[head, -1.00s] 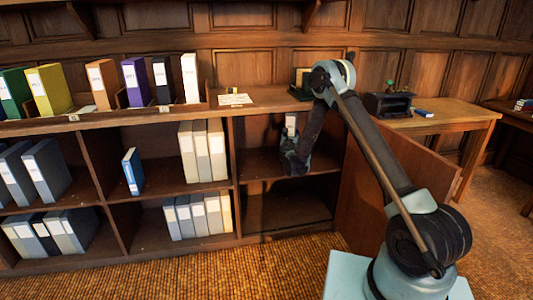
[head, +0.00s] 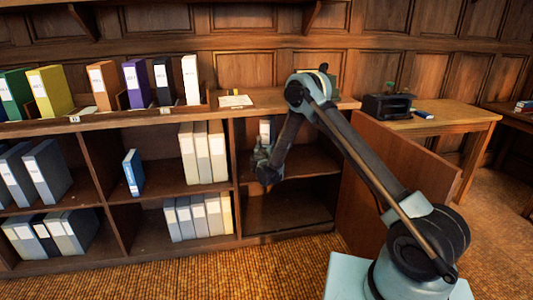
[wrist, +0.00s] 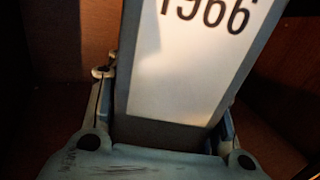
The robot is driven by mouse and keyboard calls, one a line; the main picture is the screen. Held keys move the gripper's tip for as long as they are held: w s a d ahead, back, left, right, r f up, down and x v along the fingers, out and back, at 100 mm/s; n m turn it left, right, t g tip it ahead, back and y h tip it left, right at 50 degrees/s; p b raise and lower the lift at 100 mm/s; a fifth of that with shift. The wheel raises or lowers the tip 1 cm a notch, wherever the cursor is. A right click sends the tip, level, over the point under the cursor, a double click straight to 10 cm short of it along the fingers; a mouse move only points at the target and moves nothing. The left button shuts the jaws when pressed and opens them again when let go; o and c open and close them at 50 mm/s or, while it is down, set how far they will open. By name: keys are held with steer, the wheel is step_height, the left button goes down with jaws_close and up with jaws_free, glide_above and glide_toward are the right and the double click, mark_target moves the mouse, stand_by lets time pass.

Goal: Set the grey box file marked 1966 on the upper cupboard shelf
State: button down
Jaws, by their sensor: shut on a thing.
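The grey box file marked 1966 (wrist: 190,70) fills the middle of the wrist view, its white label facing me and slightly tilted in the picture. My gripper (wrist: 165,115) is shut on it, one finger on each side. In the head view my gripper (head: 264,155) reaches into the left part of the open cupboard, above the upper shelf (head: 318,166). Only the file's pale label (head: 265,127) shows clearly there. My arm and gripper hide much of the file. I cannot tell whether its base touches the shelf.
The cupboard door (head: 395,175) stands open at the right. A divider (head: 232,160) is close on the left, with pale files (head: 203,152) beyond it. The right of the upper shelf and the lower compartment (head: 290,210) look clear. Papers (head: 235,101) lie on top.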

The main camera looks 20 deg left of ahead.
steer(key=shift+f, duration=1.85)
steer(key=shift+s+a+f, duration=0.15)
steer(key=shift+f, duration=0.4)
steer(key=c, duration=0.8)
jaws_free()
steer(key=shift+o, duration=0.2)
steer(key=s+d, duration=0.2)
steer(key=s, duration=1)
